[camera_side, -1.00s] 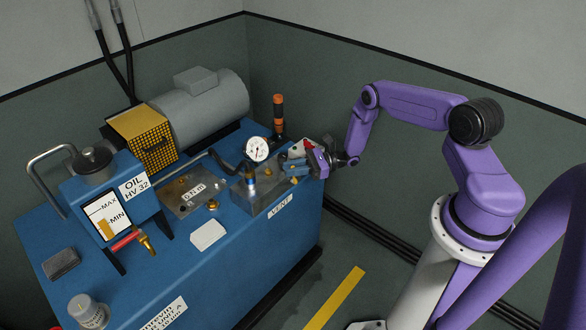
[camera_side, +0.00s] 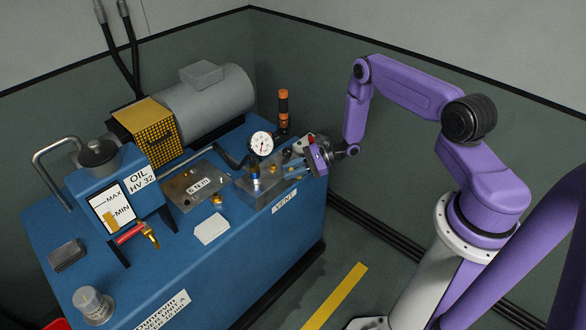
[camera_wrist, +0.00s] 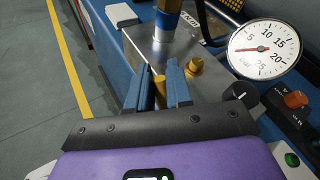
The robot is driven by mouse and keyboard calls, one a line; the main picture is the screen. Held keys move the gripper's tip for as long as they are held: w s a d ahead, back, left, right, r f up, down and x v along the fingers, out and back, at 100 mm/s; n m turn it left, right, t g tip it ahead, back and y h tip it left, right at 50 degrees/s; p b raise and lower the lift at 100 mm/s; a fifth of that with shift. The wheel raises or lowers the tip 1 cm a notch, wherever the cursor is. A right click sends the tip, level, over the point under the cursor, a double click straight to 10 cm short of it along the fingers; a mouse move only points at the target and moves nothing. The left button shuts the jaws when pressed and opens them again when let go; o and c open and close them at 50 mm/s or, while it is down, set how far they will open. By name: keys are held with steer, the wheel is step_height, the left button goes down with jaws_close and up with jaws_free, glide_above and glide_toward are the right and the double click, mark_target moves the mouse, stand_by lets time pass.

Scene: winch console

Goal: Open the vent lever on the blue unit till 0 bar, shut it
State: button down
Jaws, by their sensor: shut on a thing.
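My gripper (camera_wrist: 160,88) is shut on a brass-coloured vent lever (camera_wrist: 160,92), held between its two blue fingers. In the side view, my gripper (camera_side: 293,172) is at the right end of the blue unit (camera_side: 250,237), over the metal block (camera_side: 262,188) above the VENT label (camera_side: 284,201). The lever cannot be made out there. The round white pressure gauge (camera_wrist: 264,50) faces the wrist camera. Its needle points left, at or close to the low end of the scale. The gauge (camera_side: 262,143) also shows in the side view, too small to read.
A brass bolt (camera_wrist: 194,66) and a blue-banded post (camera_wrist: 167,20) stand close to the fingers. A black knob (camera_wrist: 239,90) and an orange switch (camera_wrist: 296,99) are at the right of the wrist view. A dark hose runs behind the block. Floor right of the unit is open.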

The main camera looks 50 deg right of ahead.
steer(key=shift+d, duration=0.1)
steer(key=c, duration=1.1)
jaws_free()
steer(key=shift+c, duration=0.2)
steer(key=v, duration=1.7)
steer(key=shift+s, duration=0.2)
steer(key=shift+r, duration=0.1)
steer(key=shift+c, duration=0.3)
